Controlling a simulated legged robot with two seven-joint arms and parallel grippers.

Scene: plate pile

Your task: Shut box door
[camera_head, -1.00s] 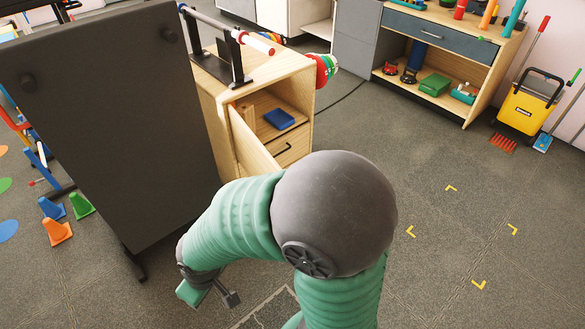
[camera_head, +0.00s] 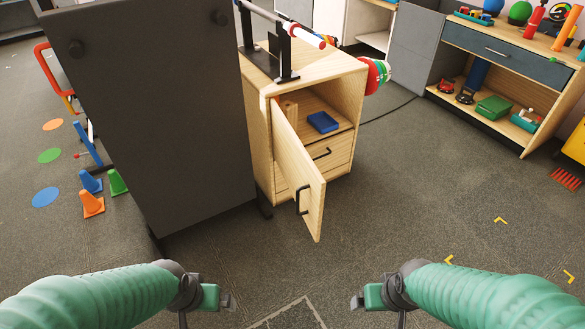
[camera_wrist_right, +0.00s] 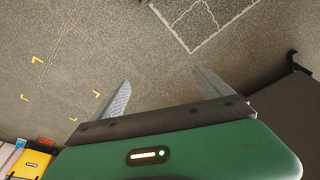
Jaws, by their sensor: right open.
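The wooden box (camera_head: 262,130) is a light cabinet standing in the middle of the head view. Its door (camera_head: 312,205) hangs open toward me, with a black handle (camera_head: 301,200) on its face. A blue tray (camera_head: 323,122) lies on the shelf inside. My left gripper (camera_head: 228,301) is low in the head view, left of the door and apart from it; its finger gap is unclear. My right gripper (camera_head: 356,301) is low and right of the door, not touching it. In the right wrist view its two fingers (camera_wrist_right: 164,95) are spread and empty over the floor.
A dark upright panel (camera_head: 150,110) stands close left of the box. Below the box's open shelf is a drawer (camera_head: 325,160). A wooden shelf unit (camera_head: 515,90) is at the right back. The floor (camera_head: 400,200) right of the box is clear.

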